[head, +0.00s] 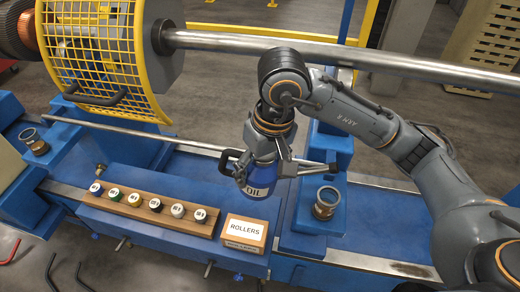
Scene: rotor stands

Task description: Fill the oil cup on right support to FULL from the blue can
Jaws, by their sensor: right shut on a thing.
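My right gripper (265,155) is shut on the blue can (259,181), marked OIL, and holds it above the blue bench. The can looks roughly upright, its dark handle to the left. A thin grey part, which looks like its spout, reaches right, its end above and close to the oil cup (326,203). This cup, with a grey rim and a brownish body, stands on the right support (303,216). Its oil level and FULL mark cannot be made out. No flow of oil shows. My left gripper is not in view.
A similar cup (34,142) stands on the left support. A wooden rack (130,212) with several small bottles and a ROLLERS box (243,233) stand on the bench. A long steel shaft (390,62) crosses behind my right arm. A yellow guard (92,60) is at upper left.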

